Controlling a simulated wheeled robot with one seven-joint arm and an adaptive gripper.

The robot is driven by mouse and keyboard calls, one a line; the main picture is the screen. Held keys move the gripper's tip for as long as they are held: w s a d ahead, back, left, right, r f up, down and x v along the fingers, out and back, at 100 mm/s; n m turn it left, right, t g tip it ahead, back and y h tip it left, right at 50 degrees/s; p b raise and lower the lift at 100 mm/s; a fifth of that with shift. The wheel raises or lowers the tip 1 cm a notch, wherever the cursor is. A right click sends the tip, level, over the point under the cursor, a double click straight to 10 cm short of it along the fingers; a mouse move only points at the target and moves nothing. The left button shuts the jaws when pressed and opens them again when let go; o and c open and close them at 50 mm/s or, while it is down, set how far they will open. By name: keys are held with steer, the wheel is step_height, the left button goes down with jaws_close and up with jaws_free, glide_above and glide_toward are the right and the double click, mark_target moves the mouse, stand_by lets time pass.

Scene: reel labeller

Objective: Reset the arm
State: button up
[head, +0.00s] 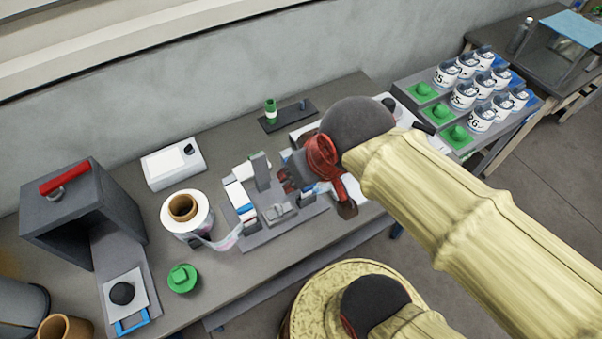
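My arm in its pale yellow sleeve comes in from the right in the head view. Its dark wrist and red ring end over the right side of the grey labeller (282,211). My gripper (290,178) is small and partly hidden there, in front of or beside the labeller; I cannot tell whether its fingers are open or shut, or whether they touch anything. A label reel (204,211) with a brown core stands at the labeller's left, its strip running towards the machine.
A grey box with a red handle (66,179), a green piece (182,277) and a white device (172,163) are on the table (240,285). A green-and-white cylinder (270,111) stands behind. Several numbered jars (463,95) fill a rack at right. Bare table lies front centre.

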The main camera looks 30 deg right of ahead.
steer(key=shift+s+r, duration=0.15)
steer(key=shift+s, duration=0.05)
step_height(320, 180, down, 8)
steer(key=b, duration=0.8)
steer(key=shift+f, duration=0.2)
steer(key=shift+c, duration=0.3)
